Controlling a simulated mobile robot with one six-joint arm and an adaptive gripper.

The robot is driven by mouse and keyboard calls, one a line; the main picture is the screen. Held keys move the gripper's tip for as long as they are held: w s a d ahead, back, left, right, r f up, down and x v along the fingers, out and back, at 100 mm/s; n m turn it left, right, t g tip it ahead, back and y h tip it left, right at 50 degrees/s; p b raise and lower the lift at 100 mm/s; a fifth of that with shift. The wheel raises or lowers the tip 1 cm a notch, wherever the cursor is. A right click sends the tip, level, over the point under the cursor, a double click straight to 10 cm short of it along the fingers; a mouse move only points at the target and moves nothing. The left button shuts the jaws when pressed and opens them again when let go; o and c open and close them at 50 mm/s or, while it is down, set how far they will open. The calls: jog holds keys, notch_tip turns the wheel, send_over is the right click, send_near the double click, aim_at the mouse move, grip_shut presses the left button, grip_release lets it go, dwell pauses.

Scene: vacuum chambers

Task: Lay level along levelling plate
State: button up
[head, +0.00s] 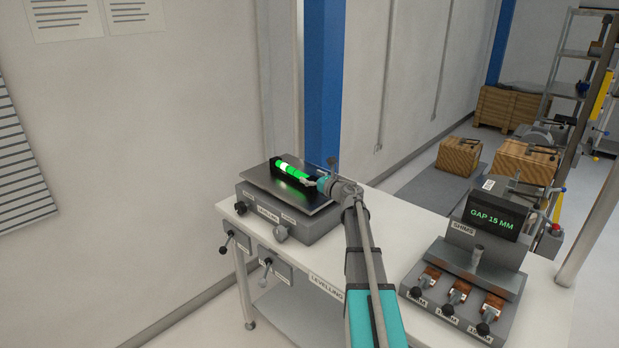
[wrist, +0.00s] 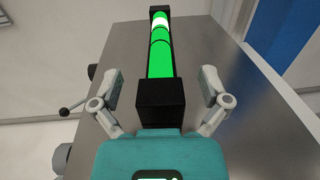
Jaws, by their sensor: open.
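The level (head: 290,169) is a dark bar with a bright green, lit vial and a white bubble. It lies on the dark top of the levelling plate (head: 258,181), on the grey levelling unit. In the wrist view the level (wrist: 161,95) runs away from me down the middle of the plate (wrist: 215,55), its white bubble toward the far end. My gripper (head: 318,182) is over the plate at the level's near end. In the wrist view my gripper (wrist: 160,85) is open, one finger on each side of the level with gaps between. The level's underside is hidden.
Knobs and black-handled levers (head: 228,240) line the unit's front. On the bench to the right stands a shims station (head: 470,270) with a "GAP 15 MM" display (head: 492,215) and several dark-knobbed slots. White bench top lies free between them.

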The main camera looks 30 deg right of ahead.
jog(key=v, duration=1.1)
jog(key=shift+s, duration=0.25)
notch_tip(320, 180, up, 4)
jog(key=w+a+m+h+p, duration=0.25)
jog(key=m+h, duration=0.75)
jog(key=m, duration=0.7)
jog(key=s+a+f+m+g+p, duration=0.2)
jog(key=s+a+f+m+g, duration=0.25)
jog(key=a+m, duration=0.3)
jog(key=s+a+f+m+g+p, duration=0.2)
jog(key=s+a+f+m+g, duration=0.3)
jog(key=m, duration=0.4)
jog(key=s+a+f+m+g+y+p, duration=0.1)
jog(key=s+a+g, duration=0.3)
jog(key=a, duration=0.5)
jog(key=s+a+f+m+g+y+p, duration=0.2)
jog(key=s+a+m+g+y, duration=0.2)
jog(key=s+a, duration=0.5)
jog(key=shift+s+a+f, duration=0.35)
